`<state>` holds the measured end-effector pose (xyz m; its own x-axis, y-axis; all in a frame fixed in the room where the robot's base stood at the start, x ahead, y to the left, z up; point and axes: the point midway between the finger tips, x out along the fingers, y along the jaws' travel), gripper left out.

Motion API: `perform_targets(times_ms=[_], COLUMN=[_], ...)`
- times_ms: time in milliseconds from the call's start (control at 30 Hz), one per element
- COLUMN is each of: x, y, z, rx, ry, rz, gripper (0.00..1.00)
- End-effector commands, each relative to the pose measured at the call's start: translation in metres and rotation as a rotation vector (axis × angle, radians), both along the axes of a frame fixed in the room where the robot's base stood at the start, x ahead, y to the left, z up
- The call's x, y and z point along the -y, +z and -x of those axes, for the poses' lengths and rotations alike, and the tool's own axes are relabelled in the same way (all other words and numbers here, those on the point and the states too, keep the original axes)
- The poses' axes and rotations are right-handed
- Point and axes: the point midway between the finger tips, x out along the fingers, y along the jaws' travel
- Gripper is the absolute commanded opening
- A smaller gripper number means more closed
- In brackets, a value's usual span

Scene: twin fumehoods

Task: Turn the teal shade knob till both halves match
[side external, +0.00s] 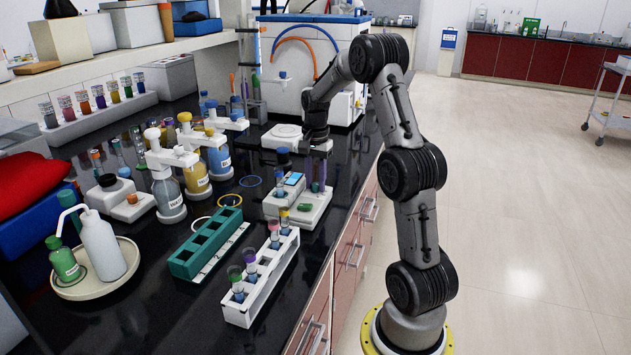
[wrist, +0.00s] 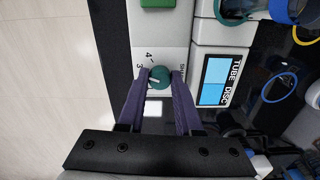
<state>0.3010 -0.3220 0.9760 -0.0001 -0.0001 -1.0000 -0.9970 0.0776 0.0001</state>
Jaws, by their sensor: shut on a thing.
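The teal knob (wrist: 160,78) sits on a white panel in the wrist view, with a pale pointer mark toward the printed numbers 3 and 4. My gripper (wrist: 161,75) is shut on the knob, with one purple finger on each side of it. In the side external view my gripper (side external: 317,187) points down onto the white device (side external: 309,215), and the knob is hidden there. The display (wrist: 213,82), labelled TUBE and DISC, shows two light blue halves; I cannot tell surely whether their shades match. The display also shows in the side external view (side external: 293,179).
A green block (wrist: 157,3) is on the device beyond the knob. A teal rack (side external: 207,245) and dispenser bottles (side external: 168,190) are to the left. The bench edge is close on the right.

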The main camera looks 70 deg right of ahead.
Motion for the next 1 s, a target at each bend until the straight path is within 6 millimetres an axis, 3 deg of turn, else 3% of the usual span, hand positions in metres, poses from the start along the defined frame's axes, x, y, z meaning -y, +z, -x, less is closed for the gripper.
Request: perform_targets(times_ms=[433, 1000], x=[0.0001, 0.0003], y=[0.0006, 0.0014], z=[0.0003, 0.001], rx=[0.0, 0.001], ry=[0.075, 0.5], rz=[0.0, 0.001], gripper=[0.0, 0.0])
